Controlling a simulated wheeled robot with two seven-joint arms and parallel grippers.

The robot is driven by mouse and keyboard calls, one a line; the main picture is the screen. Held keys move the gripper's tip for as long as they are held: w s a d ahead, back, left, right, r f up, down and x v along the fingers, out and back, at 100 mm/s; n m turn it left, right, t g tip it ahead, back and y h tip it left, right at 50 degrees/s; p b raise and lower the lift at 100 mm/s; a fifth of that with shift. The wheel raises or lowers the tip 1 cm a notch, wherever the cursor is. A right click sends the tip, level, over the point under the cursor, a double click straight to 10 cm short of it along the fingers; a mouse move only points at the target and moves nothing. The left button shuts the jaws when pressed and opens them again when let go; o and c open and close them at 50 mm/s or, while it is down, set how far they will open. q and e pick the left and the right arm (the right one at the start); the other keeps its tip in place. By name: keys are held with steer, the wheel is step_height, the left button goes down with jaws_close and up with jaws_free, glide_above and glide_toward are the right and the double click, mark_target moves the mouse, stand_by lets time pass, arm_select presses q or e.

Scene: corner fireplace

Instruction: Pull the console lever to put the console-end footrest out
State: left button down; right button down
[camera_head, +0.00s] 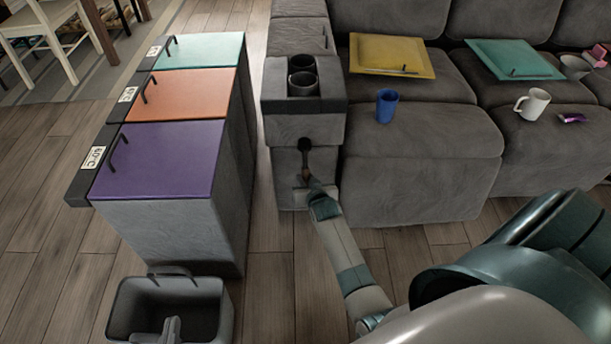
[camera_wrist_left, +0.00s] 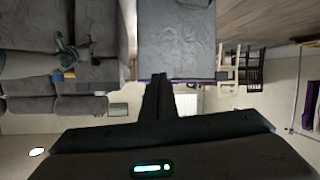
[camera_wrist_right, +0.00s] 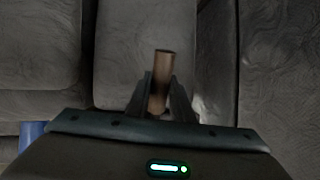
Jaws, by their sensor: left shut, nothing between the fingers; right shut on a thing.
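The console lever (camera_head: 304,146), with a dark end and brown shaft, is on the front of the grey sofa console (camera_head: 305,128). My right gripper (camera_head: 308,180) is at the lever, low in front of the console. The right wrist view shows its fingers (camera_wrist_right: 160,92) shut on the brown wooden lever (camera_wrist_right: 163,62), whose tip sticks out beyond them. The console-end footrest (camera_head: 420,188) shows as a grey upholstered front below the seat beside the console.
A cabinet with purple (camera_head: 160,158), orange (camera_head: 182,93) and teal (camera_head: 200,50) lids stands left of the console. A grey bin (camera_head: 208,305) is in front. A blue cup (camera_head: 386,105) and white mug (camera_head: 534,103) stand on the seats. Floor shows between cabinet and console.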

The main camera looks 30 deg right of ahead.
steer(key=shift+s+a+r+g+p, duration=0.2)
steer(key=shift+r+g+p, duration=0.1)
steer(key=shift+p, duration=0.9)
arm_select(q)
steer(key=s+a+f+g+y+p, duration=0.1)
steer(key=s+a+f+g+y, duration=0.1)
steer(key=s+a+f+g, duration=0.3)
steer(key=shift+s+f+g, duration=0.55)
steer(key=shift+f+g, duration=0.05)
steer(key=shift+f, duration=0.4)
arm_select(e)
steer(key=shift+s, duration=0.1)
steer(key=c, duration=1.6)
jaws_free()
steer(key=shift+o, duration=0.2)
